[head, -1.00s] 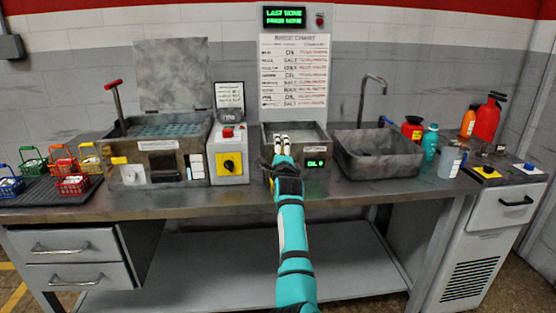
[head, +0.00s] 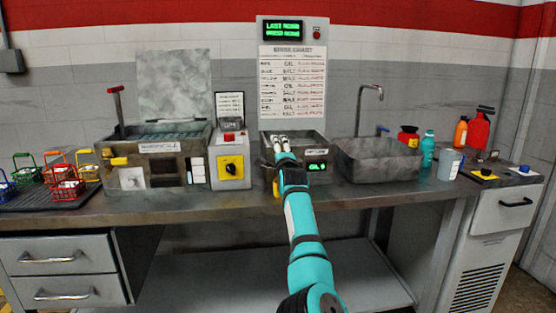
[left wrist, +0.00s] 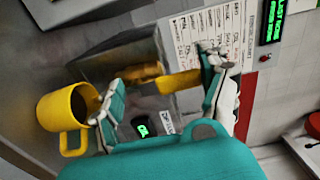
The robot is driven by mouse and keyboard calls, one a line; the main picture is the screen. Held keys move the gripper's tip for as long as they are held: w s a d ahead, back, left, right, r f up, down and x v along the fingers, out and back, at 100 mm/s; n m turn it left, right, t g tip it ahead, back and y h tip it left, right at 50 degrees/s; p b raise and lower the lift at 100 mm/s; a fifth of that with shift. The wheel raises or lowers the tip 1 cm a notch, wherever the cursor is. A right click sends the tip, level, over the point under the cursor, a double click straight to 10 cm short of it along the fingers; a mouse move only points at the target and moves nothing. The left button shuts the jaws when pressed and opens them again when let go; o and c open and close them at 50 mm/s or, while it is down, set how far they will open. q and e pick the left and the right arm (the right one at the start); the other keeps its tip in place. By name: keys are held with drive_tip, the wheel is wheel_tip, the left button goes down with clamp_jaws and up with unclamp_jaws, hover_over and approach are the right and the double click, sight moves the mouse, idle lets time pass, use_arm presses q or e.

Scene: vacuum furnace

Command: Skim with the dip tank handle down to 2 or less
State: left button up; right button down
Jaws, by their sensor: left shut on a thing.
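The dip tank (head: 316,146) is a grey metal box in the middle of the bench, with a small green display (head: 317,167) reading OIL and a digit too small to read surely. My left gripper (head: 281,140) reaches over the tank's left front edge and hides part of it. In the left wrist view my left gripper (left wrist: 165,80) is shut on the yellow dip tank handle (left wrist: 180,83), which shows between its fingers. My right gripper is not visible.
A grey sink (head: 375,160) stands close to the tank's right, and a control box with a yellow switch (head: 230,165) to its left. A larger tank (head: 150,165) and coloured baskets (head: 65,185) stand further left. A chart (head: 292,85) hangs behind.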

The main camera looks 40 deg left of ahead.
use_arm(q)
drive_tip(key=shift+a+r, duration=0.1)
drive_tip(key=shift+r, duration=0.25)
drive_tip(key=o, duration=1.4)
drive_tip(key=shift+o, duration=1.3)
drive_tip(key=shift+a+f, duration=0.1)
drive_tip(key=shift+f, duration=0.15)
drive_tip(key=shift+d, duration=0.2)
drive_tip(key=shift+s+d+f, duration=0.1)
drive_tip(key=shift+s+d, duration=0.05)
drive_tip(key=v, duration=0.7)
drive_tip(key=shift+s, duration=0.2)
